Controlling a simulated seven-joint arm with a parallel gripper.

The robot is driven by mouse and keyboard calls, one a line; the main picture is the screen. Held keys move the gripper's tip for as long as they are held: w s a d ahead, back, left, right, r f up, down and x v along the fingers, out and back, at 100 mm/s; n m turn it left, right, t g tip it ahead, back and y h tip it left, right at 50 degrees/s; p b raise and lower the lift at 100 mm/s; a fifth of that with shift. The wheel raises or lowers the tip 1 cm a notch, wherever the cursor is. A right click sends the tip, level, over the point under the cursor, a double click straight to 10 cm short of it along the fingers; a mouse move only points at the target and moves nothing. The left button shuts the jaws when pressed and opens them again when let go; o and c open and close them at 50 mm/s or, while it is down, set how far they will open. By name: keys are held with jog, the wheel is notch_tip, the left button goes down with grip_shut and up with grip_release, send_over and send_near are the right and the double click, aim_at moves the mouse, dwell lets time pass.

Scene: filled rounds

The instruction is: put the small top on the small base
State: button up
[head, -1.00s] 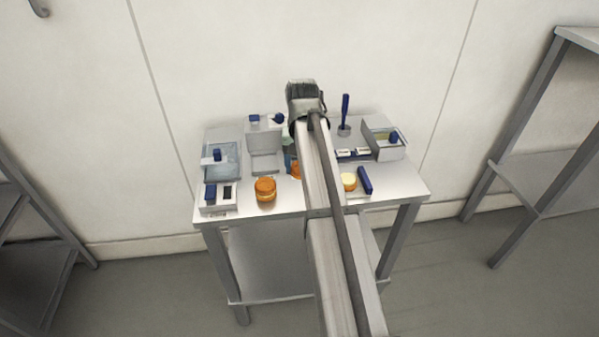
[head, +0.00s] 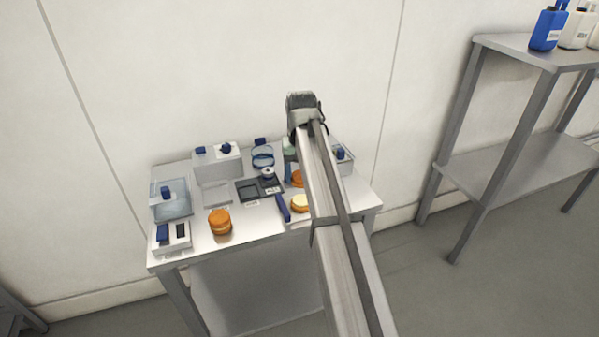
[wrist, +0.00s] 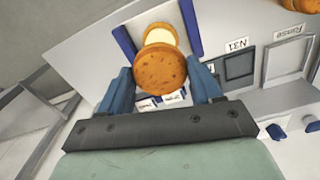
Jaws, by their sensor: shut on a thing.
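The small top is a brown-orange round (wrist: 160,70) held between the blue fingers of my gripper (wrist: 164,82) in the wrist view. In the head view this top (head: 298,179) shows beside my arm, which partly hides it and my gripper. The small base, an orange round with a cream filling on top (head: 300,202), sits on a white holder with a blue side wall (head: 283,208). In the wrist view the base (wrist: 158,33) lies just beyond the held top, partly covered by it. The top looks raised above the table and apart from the base.
A larger orange round stack (head: 220,222) stands at the table's front left. Dark square pads (head: 246,190) lie mid-table. A clear box (head: 170,205), a white switch box (head: 172,238) and a white raised unit (head: 218,163) stand left. A shelf (head: 510,150) is at right.

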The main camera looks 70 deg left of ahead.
send_over(301, 200)
jog(key=shift+f, duration=2.75)
jog(key=shift+f, duration=0.8)
jog(key=o, duration=0.8)
jog(key=shift+o, duration=0.6)
jog(key=shift+r, duration=0.15)
jog(key=shift+r, duration=3.35)
